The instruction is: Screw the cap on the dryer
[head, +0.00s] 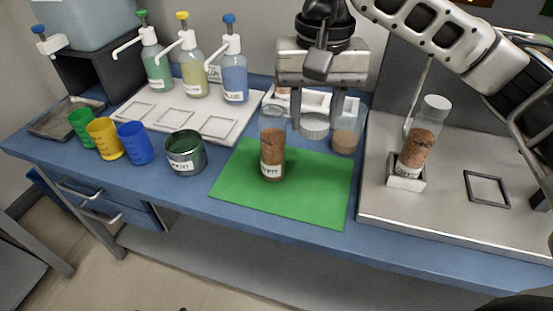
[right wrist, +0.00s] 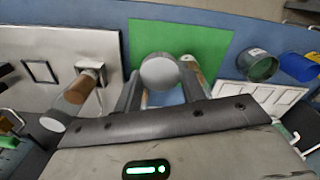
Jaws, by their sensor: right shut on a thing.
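My right gripper (head: 315,110) is shut on a round light-grey cap (head: 313,126), held above the back part of the green mat. In the right wrist view the cap (right wrist: 160,71) sits between the two fingers. A clear jar with brown granules and a white label (head: 271,160) stands upright on the mat, left of the cap and apart from it; it is partly hidden behind the cap in the right wrist view. I cannot read its label surely. A second jar of brown granules (head: 419,148) leans in a white holder (head: 406,184) on the metal plate. My left gripper is out of view.
Another jar with brown content (head: 346,138) stands at the back, near the right finger. A green beaker (head: 186,152), coloured cups (head: 104,139) and pump bottles (head: 192,70) are at left. The green mat's (head: 310,205) front is clear. The metal plate (head: 445,215) fills the right.

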